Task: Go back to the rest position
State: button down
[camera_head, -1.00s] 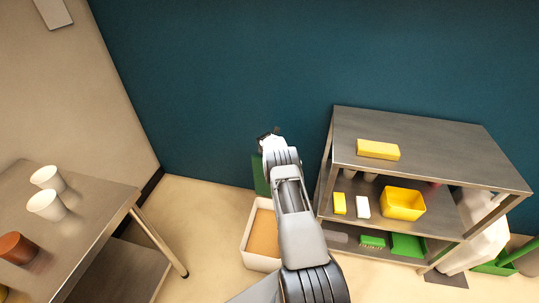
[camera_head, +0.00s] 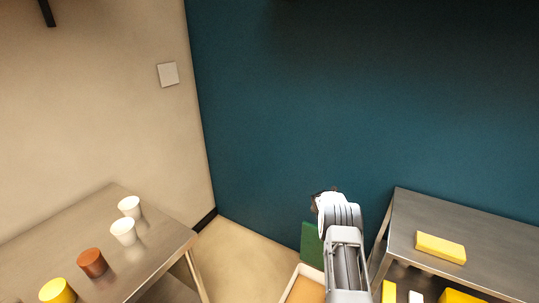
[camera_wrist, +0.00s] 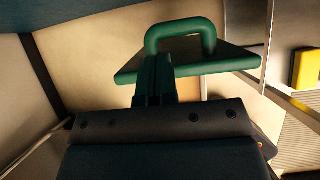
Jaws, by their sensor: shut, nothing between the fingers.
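My gripper (camera_head: 322,195) is at the end of my raised arm, in front of the blue wall in the head view. In the wrist view its narrow dark fingers (camera_wrist: 153,75) are together with nothing between them. A green board with a looped handle (camera_wrist: 185,45) shows beyond the fingers in the wrist view. They overlap in the picture, but I see no grip on the handle. A green panel (camera_head: 312,243) also shows below my gripper in the head view.
A metal table (camera_head: 165,240) at left holds two white cups (camera_head: 123,231), a brown cup (camera_head: 92,262) and a yellow cup (camera_head: 57,291). A metal shelf (camera_head: 405,225) at right carries a yellow block (camera_head: 440,247). A pale bin (camera_head: 291,284) stands between them.

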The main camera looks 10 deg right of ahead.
jog(key=m, duration=0.3)
jog(key=shift+s+a+f, duration=0.1)
jog(key=shift+s+f, duration=0.15)
jog(key=shift+s, duration=0.1)
jog(key=s+a+f+m+g+y, duration=0.1)
jog(key=s+a+f+m+g, duration=0.15)
jog(key=s+m, duration=0.35)
jog(key=s+a+r+m+t+y, duration=0.1)
jog(key=s+a+r+m, duration=0.8)
jog(key=s+a+r, duration=0.3)
jog(key=s+a+r+m+y, duration=0.2)
jog(key=s+a+r+m, duration=0.7)
jog(key=s+a+r, duration=0.4)
jog(key=s+r, duration=0.5)
jog(key=r, duration=0.3)
jog(key=shift+s+a+r+t+p, duration=0.2)
jog(key=shift+r+t+p, duration=0.15)
jog(key=shift+r, duration=0.05)
